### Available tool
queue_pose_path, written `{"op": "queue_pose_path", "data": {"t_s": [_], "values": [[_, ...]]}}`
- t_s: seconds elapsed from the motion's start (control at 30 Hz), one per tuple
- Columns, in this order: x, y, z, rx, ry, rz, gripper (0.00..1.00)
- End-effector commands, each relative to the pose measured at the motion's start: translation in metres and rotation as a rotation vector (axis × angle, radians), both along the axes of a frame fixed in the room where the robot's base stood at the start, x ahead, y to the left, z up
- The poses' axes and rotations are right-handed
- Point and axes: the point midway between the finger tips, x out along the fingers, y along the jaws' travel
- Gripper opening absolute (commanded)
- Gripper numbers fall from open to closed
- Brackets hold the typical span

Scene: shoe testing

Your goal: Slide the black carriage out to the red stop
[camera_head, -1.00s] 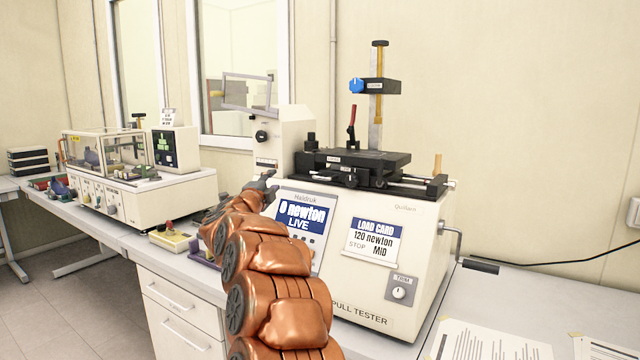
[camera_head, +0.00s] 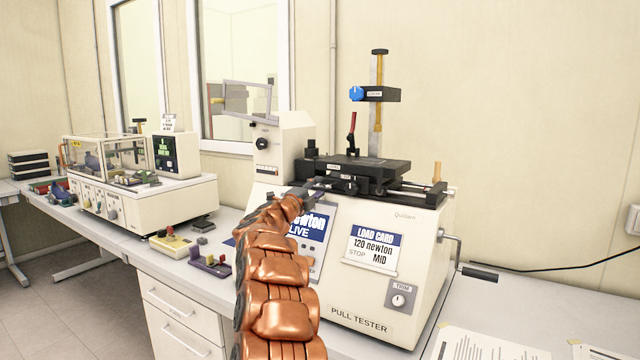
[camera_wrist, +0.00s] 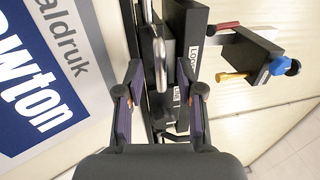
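The black carriage (camera_head: 368,168) lies flat on the rails on top of the cream pull tester (camera_head: 400,240). My gripper (camera_head: 312,192) is at the machine's front left, just below and left of the carriage, over the top of the blue display. In the wrist view my gripper (camera_wrist: 163,75) is open, its two purple-padded fingers apart. A silver rounded bar (camera_wrist: 160,62) shows between and beyond the fingertips; contact cannot be told. The carriage's dark side with a white label (camera_wrist: 188,65) is just right of it. I cannot make out a red stop for certain.
A red-handled lever (camera_head: 352,123) stands upright behind the carriage. A post with a blue-knobbed black block (camera_head: 378,94) rises above it. A crank (camera_head: 468,262) sticks out at the machine's right. The bench at the right holds papers (camera_head: 490,342).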

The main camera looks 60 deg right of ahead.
Motion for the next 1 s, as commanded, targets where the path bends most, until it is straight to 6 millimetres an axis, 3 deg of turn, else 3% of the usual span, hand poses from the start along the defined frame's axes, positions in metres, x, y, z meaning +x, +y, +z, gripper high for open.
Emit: {"op": "queue_pose_path", "data": {"t_s": [0.2, 0.53, 0.9, 1.0], "values": [[0.001, -0.017, 0.005, -0.001, 0.000, -0.001, 0.37], [0.001, -0.020, 0.004, 0.000, 0.000, 0.001, 0.37], [0.001, -0.019, 0.004, 0.000, -0.001, 0.001, 0.00], [0.001, -0.020, 0.004, 0.000, -0.001, 0.001, 0.00]]}}
